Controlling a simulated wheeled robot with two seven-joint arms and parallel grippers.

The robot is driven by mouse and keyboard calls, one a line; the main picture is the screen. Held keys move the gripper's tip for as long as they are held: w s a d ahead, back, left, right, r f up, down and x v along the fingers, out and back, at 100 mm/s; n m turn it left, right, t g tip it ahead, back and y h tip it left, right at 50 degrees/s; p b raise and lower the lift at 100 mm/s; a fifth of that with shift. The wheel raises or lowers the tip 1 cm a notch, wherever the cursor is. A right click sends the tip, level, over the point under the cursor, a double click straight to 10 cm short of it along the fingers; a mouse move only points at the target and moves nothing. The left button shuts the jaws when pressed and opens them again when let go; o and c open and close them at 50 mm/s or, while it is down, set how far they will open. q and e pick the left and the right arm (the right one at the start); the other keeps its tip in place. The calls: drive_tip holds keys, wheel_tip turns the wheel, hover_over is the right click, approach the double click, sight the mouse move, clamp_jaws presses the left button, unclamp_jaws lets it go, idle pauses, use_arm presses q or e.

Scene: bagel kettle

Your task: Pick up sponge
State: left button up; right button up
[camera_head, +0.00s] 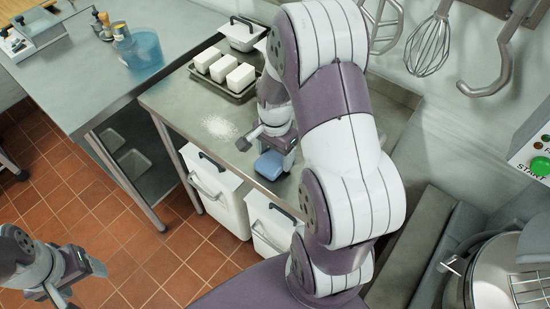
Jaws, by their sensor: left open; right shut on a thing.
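The blue sponge (269,165) is at the near edge of the steel table (165,98), between the fingers of my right gripper (268,151). My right gripper is shut on it; I cannot tell whether the sponge still touches the table top. My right arm covers much of the table's right side. My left gripper (88,278) is open and empty, low at the left over the tiled floor.
A tray (237,97) with white blocks (240,77) and a lidded white container (242,36) stand at the table's back. White powder (218,126) lies left of the sponge. White bins (215,190) stand below. A blue tub (140,50) is on the left counter. A kettle (492,280) is at lower right.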

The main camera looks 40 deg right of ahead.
sight(276, 156)
drive_tip(key=r, duration=0.4)
drive_tip(key=shift+d+r, duration=0.15)
drive_tip(key=shift+d, duration=0.05)
drive_tip(key=s+d+r, duration=0.5)
drive_tip(key=d+r, duration=0.1)
drive_tip(key=d, duration=0.4)
drive_tip(key=shift+s+r, duration=0.35)
drive_tip(key=o, duration=0.3)
drive_tip(key=shift+a, duration=0.1)
drive_tip(key=c, duration=0.7)
drive_tip(key=shift+o, duration=0.2)
